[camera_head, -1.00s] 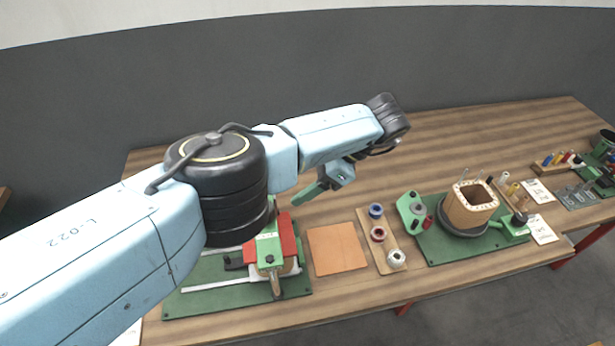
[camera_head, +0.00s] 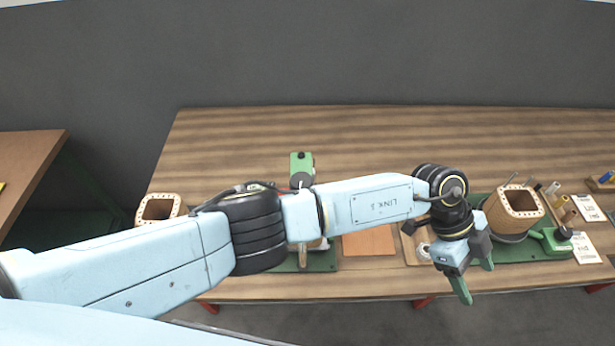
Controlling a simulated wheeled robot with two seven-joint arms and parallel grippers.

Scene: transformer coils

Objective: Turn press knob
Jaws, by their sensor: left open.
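A green fixture with a dark round part (camera_head: 301,165) shows just above my left arm in the head view. Its green base (camera_head: 322,262) and a wooden handle (camera_head: 303,258) show below the arm; the middle is hidden behind it. I cannot tell which part is the press knob. My left gripper (camera_head: 477,285) is open and empty, its green fingers pointing down near the table's front edge, right of the fixture and apart from it. My right gripper is not in view.
A square wooden coil former (camera_head: 514,207) stands on a green board at right, beside a small green device (camera_head: 556,241). Another former (camera_head: 160,208) stands at left. An orange pad (camera_head: 370,241) lies between. The back of the wooden table (camera_head: 400,135) is clear.

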